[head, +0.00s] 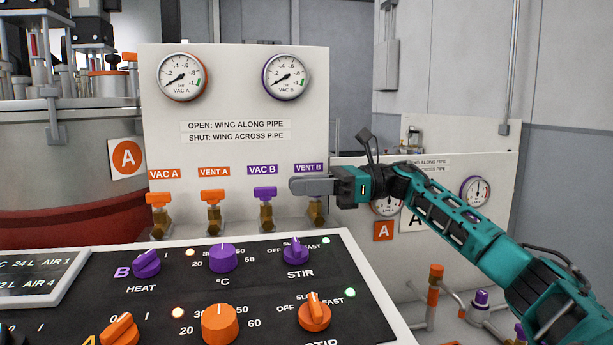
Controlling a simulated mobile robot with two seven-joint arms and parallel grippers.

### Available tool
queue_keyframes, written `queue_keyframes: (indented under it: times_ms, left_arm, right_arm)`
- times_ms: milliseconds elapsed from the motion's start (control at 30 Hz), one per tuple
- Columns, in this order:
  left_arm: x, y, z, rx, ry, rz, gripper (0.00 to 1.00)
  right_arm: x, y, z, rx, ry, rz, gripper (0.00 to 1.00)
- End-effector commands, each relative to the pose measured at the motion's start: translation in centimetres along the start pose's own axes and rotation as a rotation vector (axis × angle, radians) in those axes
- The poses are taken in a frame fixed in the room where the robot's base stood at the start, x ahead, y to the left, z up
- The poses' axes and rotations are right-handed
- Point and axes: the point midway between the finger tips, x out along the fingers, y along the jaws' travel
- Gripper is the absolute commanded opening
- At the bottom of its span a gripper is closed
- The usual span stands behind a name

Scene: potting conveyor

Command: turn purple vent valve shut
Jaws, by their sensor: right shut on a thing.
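The purple vent valve (316,215) is the rightmost of the valves on the pale panel, under the purple VENT B label (309,168). Its brass body shows below my right gripper (300,186), which comes in from the right. The grey fingers are shut on the valve's wing and cover most of it, so I cannot tell whether the wing lies along or across the pipe. My left gripper is not in view.
A purple VAC B valve (266,195) stands close left, then orange VENT A (212,197) and VAC A (158,199) valves. A control console (255,285) with knobs lies in front. Two gauges sit above; a sign reads shut is wing across pipe.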

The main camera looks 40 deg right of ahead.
Motion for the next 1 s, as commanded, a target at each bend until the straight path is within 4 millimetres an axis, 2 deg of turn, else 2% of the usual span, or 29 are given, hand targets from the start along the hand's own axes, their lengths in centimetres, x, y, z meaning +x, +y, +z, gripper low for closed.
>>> queue_keyframes:
  times_ms: [533, 567, 733, 1000]
  left_arm:
    - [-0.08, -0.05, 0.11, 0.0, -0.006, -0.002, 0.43]
    - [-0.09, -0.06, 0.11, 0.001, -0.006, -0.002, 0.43]
    - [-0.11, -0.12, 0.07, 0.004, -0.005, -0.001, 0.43]
    - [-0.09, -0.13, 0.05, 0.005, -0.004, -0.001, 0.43]
  right_arm:
    - [0.0, 0.03, 0.21, -0.003, -0.005, 0.022, 0.0]
    - [0.0, 0.03, 0.21, -0.003, -0.005, 0.022, 0.19]
    - [0.0, 0.04, 0.14, -0.002, -0.003, 0.023, 0.36]
    - [-0.11, 0.04, 0.05, -0.001, -0.002, 0.022, 0.37]
